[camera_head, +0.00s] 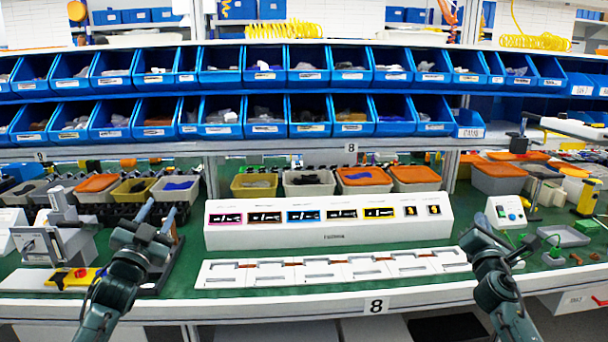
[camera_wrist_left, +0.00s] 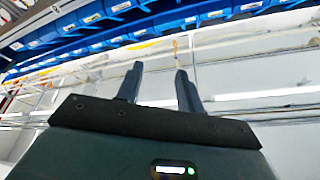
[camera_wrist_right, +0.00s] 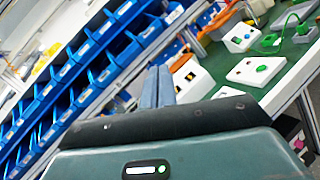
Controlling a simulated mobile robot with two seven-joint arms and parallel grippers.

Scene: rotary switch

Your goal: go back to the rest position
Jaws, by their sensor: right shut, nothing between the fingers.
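My left gripper (camera_head: 157,214) is over the left part of the green workbench (camera_head: 225,281) in the head view. In the left wrist view its two fingers (camera_wrist_left: 160,72) stand clearly apart with nothing between them. My right gripper (camera_head: 487,243) is at the right, near the right end of the row of white plates (camera_head: 336,271). In the right wrist view its fingers (camera_wrist_right: 158,72) are together and empty. Both arms come in from the bottom corners of the head view. Neither gripper holds anything.
A long white panel with coloured labels (camera_head: 330,240) stands mid-bench. Blue bins (camera_head: 265,131) fill two shelves behind. A grey device (camera_head: 62,240) stands left; a white box with a green button (camera_head: 506,213) stands right. The bench's front edge carries an "8" label (camera_head: 376,306).

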